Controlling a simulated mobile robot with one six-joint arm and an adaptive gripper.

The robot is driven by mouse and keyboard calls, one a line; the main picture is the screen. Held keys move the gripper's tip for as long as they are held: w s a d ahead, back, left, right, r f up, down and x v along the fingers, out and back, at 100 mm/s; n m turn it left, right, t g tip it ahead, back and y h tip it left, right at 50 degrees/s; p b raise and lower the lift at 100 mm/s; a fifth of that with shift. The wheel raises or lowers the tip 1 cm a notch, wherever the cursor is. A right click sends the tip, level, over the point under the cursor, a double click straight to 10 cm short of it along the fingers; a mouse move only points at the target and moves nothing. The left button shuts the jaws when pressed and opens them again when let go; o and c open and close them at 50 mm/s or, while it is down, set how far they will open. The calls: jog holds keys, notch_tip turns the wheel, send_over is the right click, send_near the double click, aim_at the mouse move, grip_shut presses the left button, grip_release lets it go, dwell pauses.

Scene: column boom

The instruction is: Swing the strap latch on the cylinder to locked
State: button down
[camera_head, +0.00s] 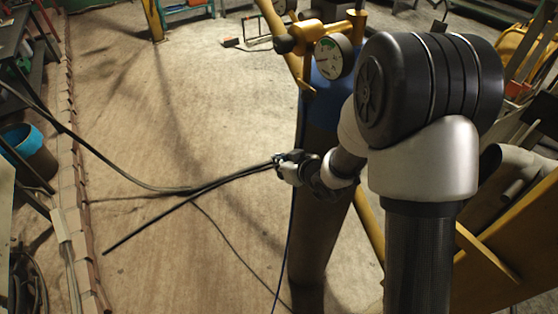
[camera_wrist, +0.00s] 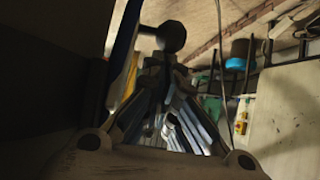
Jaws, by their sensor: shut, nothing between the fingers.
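The cylinder (camera_head: 318,215) stands upright in the head view, with a dark body, a blue upper part (camera_head: 324,98) and a brass valve with a round gauge (camera_head: 333,57) on top. My gripper (camera_head: 279,161) is beside its left side at mid-height; I cannot tell whether it touches. In the wrist view my gripper (camera_wrist: 160,68) is shut and empty, with a dark round knob (camera_wrist: 171,36) just beyond the fingertips. I cannot tell whether that knob belongs to the strap latch. The latch cannot be made out in the head view, and my arm hides part of the cylinder.
A dark hose (camera_head: 120,174) and a straight dark rod (camera_head: 170,214) extend left from near my gripper. A yellow frame (camera_head: 490,262) stands at the right. A bin with a blue liner (camera_head: 26,150) is at the far left. Open floor lies left of the cylinder.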

jog(key=shift+r+p, duration=0.1)
jog(key=shift+p, duration=0.5)
jog(key=shift+g+p, duration=0.4)
jog(key=shift+p, duration=0.25)
jog(key=h+p, duration=0.1)
jog(key=p, duration=0.2)
jog(key=shift+s+g, duration=0.1)
jog(key=shift+g, duration=0.3)
jog(key=shift+s+d+f+g+h+p, duration=0.1)
jog(key=shift+f+g+h+p, duration=0.2)
jog(key=shift+p, duration=0.55)
jog(key=shift+s+d+f, duration=0.2)
jog(key=shift+f, duration=0.25)
